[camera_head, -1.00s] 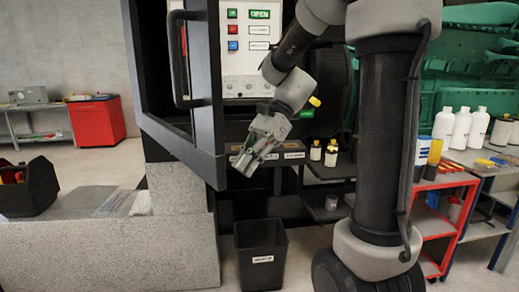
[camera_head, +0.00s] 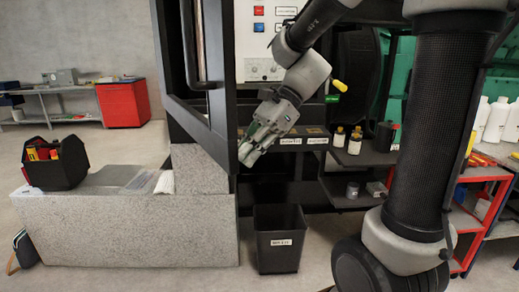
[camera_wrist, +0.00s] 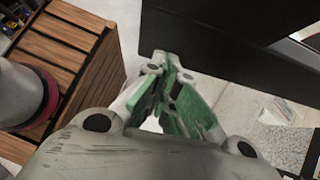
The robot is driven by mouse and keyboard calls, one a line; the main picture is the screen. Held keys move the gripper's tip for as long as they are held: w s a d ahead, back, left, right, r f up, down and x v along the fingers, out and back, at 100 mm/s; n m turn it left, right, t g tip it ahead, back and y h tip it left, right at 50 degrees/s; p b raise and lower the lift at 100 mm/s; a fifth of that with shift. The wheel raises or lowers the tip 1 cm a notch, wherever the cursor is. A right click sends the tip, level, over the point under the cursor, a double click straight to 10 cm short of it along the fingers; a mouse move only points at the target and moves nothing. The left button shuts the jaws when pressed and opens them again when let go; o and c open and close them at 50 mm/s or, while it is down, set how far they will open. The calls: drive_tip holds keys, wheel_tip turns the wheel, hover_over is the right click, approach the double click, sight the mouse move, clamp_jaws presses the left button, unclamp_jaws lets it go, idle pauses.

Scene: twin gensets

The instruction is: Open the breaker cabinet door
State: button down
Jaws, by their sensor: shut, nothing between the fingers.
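The breaker cabinet door (camera_head: 218,100) is a black framed door with a long vertical bar handle (camera_head: 190,45). It stands ajar in the head view, swung out toward the camera, with the cabinet's control panel (camera_head: 262,40) showing to its right. My gripper (camera_head: 246,160) is at the lower right of the door's free edge, pointing down and left. Its fingers are shut and empty. It looks close to the edge; I cannot tell whether it touches. In the wrist view, the green-padded fingers (camera_wrist: 172,75) are beside a dark panel (camera_wrist: 225,40), probably the door.
A black bin (camera_head: 278,238) stands below the gripper. A stone block (camera_head: 130,230) with a toolbox (camera_head: 60,165) is at left. Shelves with small bottles (camera_head: 340,138) and a red cart (camera_head: 485,200) are at right. A slatted wooden thing (camera_wrist: 75,45) is left in the wrist view.

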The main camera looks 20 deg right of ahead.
drive_tip(key=w+a+m+t, duration=0.1)
drive_tip(key=w+a, duration=0.1)
drive_tip(key=a, duration=2.2)
drive_tip(key=w+a+m+t, duration=0.1)
drive_tip(key=w+a+m, duration=0.1)
drive_tip(key=a, duration=2.3)
drive_tip(key=shift+w+m+t, duration=0.3)
drive_tip(key=shift+w+t, duration=0.1)
drive_tip(key=shift+w, duration=0.2)
